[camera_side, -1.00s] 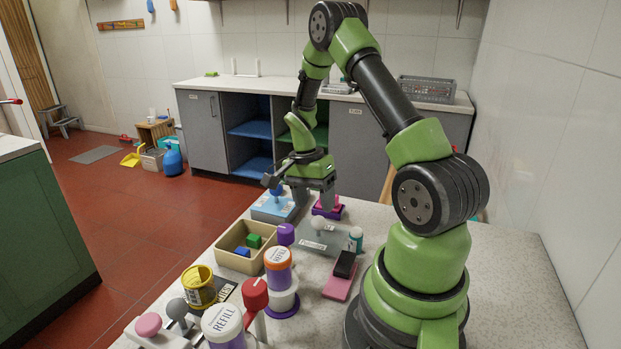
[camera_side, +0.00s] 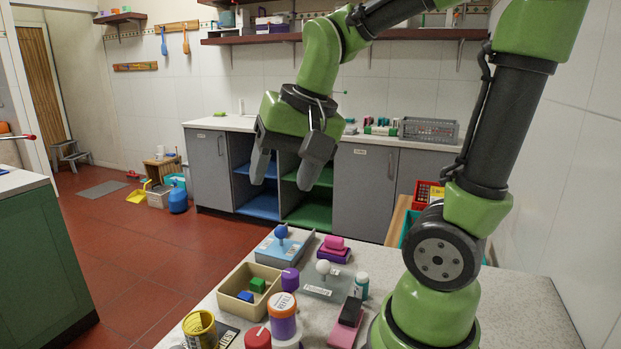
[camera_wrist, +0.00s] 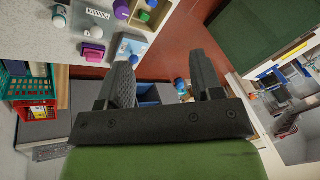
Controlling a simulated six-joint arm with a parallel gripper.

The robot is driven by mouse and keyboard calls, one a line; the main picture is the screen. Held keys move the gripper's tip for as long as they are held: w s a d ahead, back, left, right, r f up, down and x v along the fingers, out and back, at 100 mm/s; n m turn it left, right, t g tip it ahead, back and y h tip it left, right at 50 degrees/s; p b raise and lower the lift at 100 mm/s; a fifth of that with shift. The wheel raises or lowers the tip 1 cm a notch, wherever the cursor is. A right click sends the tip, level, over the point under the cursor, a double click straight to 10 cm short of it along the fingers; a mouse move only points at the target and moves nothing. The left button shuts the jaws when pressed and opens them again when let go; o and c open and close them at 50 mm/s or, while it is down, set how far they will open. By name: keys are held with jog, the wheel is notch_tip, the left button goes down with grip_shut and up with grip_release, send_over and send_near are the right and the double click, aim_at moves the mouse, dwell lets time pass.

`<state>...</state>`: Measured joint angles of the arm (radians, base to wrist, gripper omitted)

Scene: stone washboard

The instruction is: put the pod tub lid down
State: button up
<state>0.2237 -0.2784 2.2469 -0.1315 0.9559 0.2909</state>
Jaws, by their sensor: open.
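A light-blue slab (camera_side: 270,250) with a darker blue ball knob (camera_side: 281,231) and a pale label lies at the far-left end of the speckled counter; I take it to be the pod tub lid, though the label is too small to read. It looks flat. What lies under it is hidden. It also shows in the wrist view (camera_wrist: 126,46), ahead of the fingers. My gripper (camera_side: 282,184) is open and empty, raised above the slab and clear of it. In the wrist view both fingers (camera_wrist: 162,64) are apart with nothing between them.
A beige bin (camera_side: 232,300) with green and blue blocks stands close in front. A pink block (camera_side: 334,243), a grey plate with a white knob (camera_side: 328,286), a small bottle (camera_side: 361,284) and a refill tub (camera_side: 282,318) crowd the counter. Bare counter (camera_side: 530,310) lies at right.

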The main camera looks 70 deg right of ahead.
jog(key=s+a+r+n+t+y, duration=0.1)
jog(key=s+a+n+t, duration=0.2)
jog(key=s+a+n, duration=0.2)
jog(key=shift+s+a+r+n+y, duration=0.35)
jog(key=shift+s+a+y, duration=0.1)
jog(key=shift+s, duration=0.15)
